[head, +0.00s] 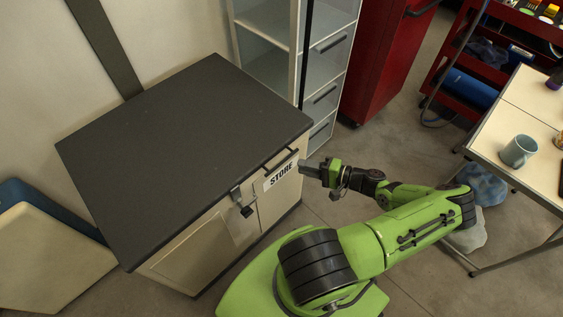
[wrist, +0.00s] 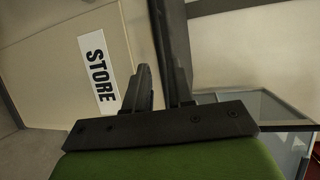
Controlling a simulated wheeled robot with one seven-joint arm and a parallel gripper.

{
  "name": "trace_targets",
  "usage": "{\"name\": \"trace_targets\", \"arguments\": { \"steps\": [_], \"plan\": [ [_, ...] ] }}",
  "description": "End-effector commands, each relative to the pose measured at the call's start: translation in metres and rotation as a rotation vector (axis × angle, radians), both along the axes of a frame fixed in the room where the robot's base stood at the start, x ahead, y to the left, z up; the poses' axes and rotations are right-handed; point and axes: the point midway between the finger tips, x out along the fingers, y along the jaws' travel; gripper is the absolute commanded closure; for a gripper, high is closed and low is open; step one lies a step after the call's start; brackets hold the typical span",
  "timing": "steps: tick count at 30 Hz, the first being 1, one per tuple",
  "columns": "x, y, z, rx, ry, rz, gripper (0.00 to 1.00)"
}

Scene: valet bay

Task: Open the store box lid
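The store box (head: 182,256) is a cream cabinet with a dark grey lid (head: 185,140) lying flat and shut on top. A dark bar handle (head: 281,159) runs along the lid's front edge, above the white STORE label (head: 281,175). A metal latch with a dark end (head: 246,210) hangs on the front, left of the label. My gripper (head: 305,167) is just right of the label, near the handle's right end. In the wrist view its fingers (wrist: 161,92) stand apart beside the dark lid edge (wrist: 168,35). Whether they touch it cannot be told. The label (wrist: 99,71) shows there too.
A table (head: 535,105) with a mug (head: 518,151) is at the far right. A cream bin (head: 45,262) stands left of the box. The floor before the box is partly clear.

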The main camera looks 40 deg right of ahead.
Motion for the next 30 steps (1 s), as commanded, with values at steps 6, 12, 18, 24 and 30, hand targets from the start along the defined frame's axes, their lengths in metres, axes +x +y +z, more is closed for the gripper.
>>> {"name": "trace_targets", "arguments": {
  "steps": [6,12,18,24,30],
  "plan": [
    [0.048,0.024,-0.011,0.003,-0.001,0.006,0.77],
    [0.073,0.034,-0.016,0.001,0.001,0.003,0.77],
    [0.076,0.035,-0.016,0.000,0.002,0.001,0.77],
    [0.076,0.035,-0.016,0.000,0.002,0.001,0.94],
    [0.076,0.035,-0.016,0.000,0.002,0.002,1.00]
  ]
}}
